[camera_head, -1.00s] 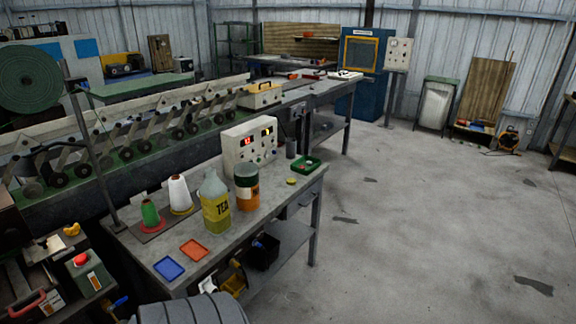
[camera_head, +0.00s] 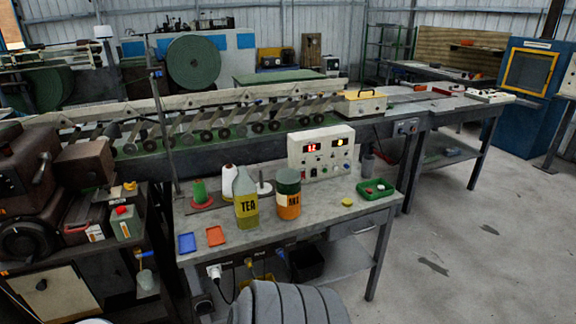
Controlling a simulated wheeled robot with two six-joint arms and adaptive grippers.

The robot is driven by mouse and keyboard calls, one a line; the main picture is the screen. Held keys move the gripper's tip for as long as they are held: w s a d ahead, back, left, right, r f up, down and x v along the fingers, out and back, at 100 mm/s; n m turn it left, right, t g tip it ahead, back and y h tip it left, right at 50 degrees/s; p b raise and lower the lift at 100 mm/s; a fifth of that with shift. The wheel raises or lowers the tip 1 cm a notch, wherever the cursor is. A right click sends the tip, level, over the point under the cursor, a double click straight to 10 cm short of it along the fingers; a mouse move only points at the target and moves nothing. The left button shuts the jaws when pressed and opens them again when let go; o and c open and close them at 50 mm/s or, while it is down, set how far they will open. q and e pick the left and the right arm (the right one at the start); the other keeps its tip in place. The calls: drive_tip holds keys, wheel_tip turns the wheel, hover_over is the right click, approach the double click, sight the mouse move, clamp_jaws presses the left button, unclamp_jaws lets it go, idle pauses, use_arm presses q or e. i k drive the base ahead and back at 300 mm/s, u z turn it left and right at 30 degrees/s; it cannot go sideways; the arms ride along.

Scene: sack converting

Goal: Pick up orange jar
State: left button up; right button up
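The orange jar (camera_head: 288,197) stands upright on the grey workbench (camera_head: 330,213). It has a dark green upper part and an orange lower part with a pale label. A tall yellow-green jug marked TEA (camera_head: 246,200) stands close to its left. A white control box (camera_head: 321,152) with red displays stands behind it. Neither of my grippers shows in the head view. A grey ribbed shape fills the bottom middle of the picture, in front of the bench.
A green tray (camera_head: 375,190) with small items lies right of the jar. A blue tray (camera_head: 187,243) and an orange tray (camera_head: 215,236) lie at the front left. A green cone (camera_head: 200,192) and a white cone (camera_head: 229,179) stand behind the jug. Floor right of the bench is open.

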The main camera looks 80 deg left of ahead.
sight(288, 195)
drive_tip(key=u, duration=0.7)
drive_tip(key=i, duration=0.75)
drive_tip(key=u, duration=0.9)
